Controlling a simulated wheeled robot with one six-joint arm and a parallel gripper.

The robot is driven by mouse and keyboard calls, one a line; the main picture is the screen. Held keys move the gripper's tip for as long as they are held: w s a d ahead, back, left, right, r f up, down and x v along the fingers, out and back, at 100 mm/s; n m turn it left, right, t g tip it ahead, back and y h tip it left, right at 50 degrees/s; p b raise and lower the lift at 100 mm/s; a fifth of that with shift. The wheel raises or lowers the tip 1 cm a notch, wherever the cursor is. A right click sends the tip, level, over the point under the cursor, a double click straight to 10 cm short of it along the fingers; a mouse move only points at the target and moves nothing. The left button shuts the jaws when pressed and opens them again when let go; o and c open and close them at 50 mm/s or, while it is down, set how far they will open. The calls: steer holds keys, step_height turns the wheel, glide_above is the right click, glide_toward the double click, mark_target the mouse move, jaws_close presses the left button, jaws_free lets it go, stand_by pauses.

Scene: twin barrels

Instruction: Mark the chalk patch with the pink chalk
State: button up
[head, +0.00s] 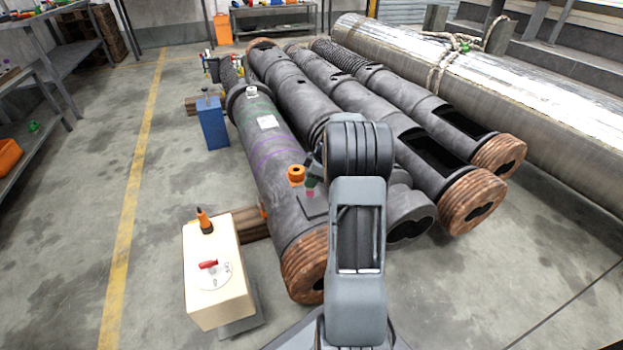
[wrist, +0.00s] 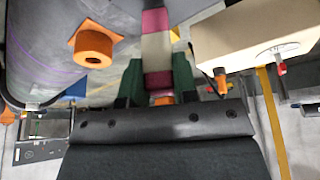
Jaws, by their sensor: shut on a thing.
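My gripper (wrist: 157,82) has green fingers shut on a banded pink and pale stick, the pink chalk (wrist: 154,22). In the wrist view the chalk points away from the fingers, and its far end reaches the top edge. In the head view my gripper (head: 311,184) is partly behind my arm, with a bit of pink chalk (head: 310,194) below it. A dark grey flat square, which looks like the chalk patch (head: 312,208), lies on the near left barrel (head: 284,190) just under the chalk. I cannot tell whether they touch. No mark is clear on the patch.
An orange ring-shaped fitting (head: 296,174) stands on the barrel close left of my gripper. A cream box (head: 215,280) with a red-handled dial and an orange-topped tool stands at left. A blue box (head: 212,125) stands beyond. More barrels lie at right. The left floor is open.

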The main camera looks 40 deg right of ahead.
steer(key=shift+f+b, duration=0.55)
steer(key=shift+f, duration=0.1)
stand_by(0.3)
steer(key=shift+s+a, duration=0.1)
steer(key=shift+s, duration=0.2)
steer(key=shift+s, duration=0.25)
steer(key=shift+b, duration=0.3)
steer(key=shift+s+a, duration=0.1)
steer(key=shift+s, duration=0.15)
steer(key=shift+s+a+b, duration=0.1)
steer(key=shift+s+b, duration=0.15)
steer(key=shift+b, duration=0.05)
steer(key=shift+s+a+f, duration=0.1)
steer(key=shift+s, duration=0.35)
